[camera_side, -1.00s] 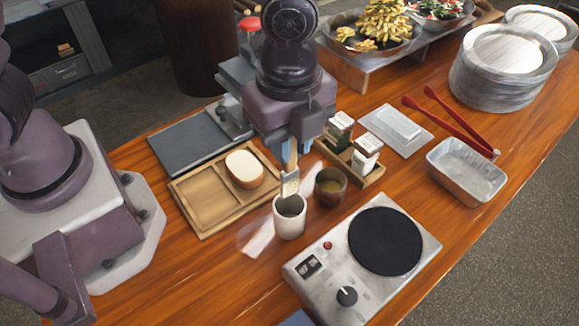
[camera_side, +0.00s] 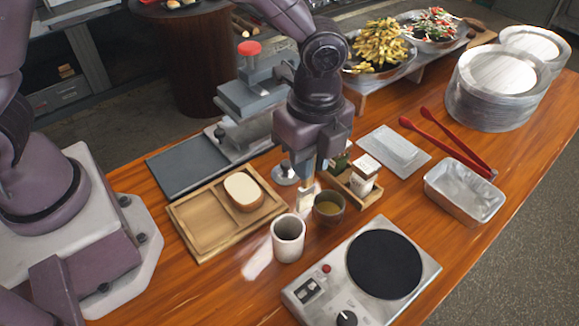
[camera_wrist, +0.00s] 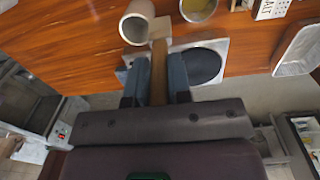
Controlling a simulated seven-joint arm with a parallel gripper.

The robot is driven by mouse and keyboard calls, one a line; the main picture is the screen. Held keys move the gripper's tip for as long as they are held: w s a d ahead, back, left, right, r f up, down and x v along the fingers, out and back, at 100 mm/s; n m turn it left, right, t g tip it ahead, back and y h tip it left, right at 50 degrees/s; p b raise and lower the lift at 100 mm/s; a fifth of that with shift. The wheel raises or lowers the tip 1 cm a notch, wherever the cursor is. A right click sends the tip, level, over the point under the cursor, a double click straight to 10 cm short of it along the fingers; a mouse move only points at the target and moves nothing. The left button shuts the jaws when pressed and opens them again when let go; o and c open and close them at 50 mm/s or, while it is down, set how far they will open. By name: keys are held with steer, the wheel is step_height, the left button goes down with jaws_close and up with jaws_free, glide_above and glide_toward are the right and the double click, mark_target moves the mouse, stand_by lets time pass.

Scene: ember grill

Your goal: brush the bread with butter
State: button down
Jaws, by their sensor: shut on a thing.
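My gripper (camera_side: 304,176) is shut on the brush (camera_side: 307,197), which points down beside the dark bowl (camera_side: 329,209). The bowl holds yellowish liquid that looks like butter. In the side view the brush head overlaps the bowl's left rim; I cannot tell whether they touch. In the wrist view the brush's wooden handle (camera_wrist: 158,72) sits between the two fingers of my gripper (camera_wrist: 154,78). The bread (camera_side: 243,190) is a pale-topped piece in the right compartment of the wooden tray (camera_side: 199,249), left of my gripper. The white cup (camera_side: 288,239) stands empty in front of the brush.
A hot plate (camera_side: 362,262) stands in front at the right. A small tray with shakers (camera_side: 364,172) is close behind the bowl. A grey press (camera_side: 249,108) stands behind my gripper. Red tongs (camera_side: 447,146) and a foil pan (camera_side: 465,190) lie farther right.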

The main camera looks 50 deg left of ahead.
steer(key=w+f, duration=0.5)
steer(key=f, duration=0.1)
steer(key=shift+w+f+m, duration=0.15)
steer(key=shift+w+m, duration=0.15)
steer(key=shift+f, duration=0.7)
stand_by(2.1)
step_height(320, 180, up, 7)
stand_by(0.8)
stand_by(0.5)
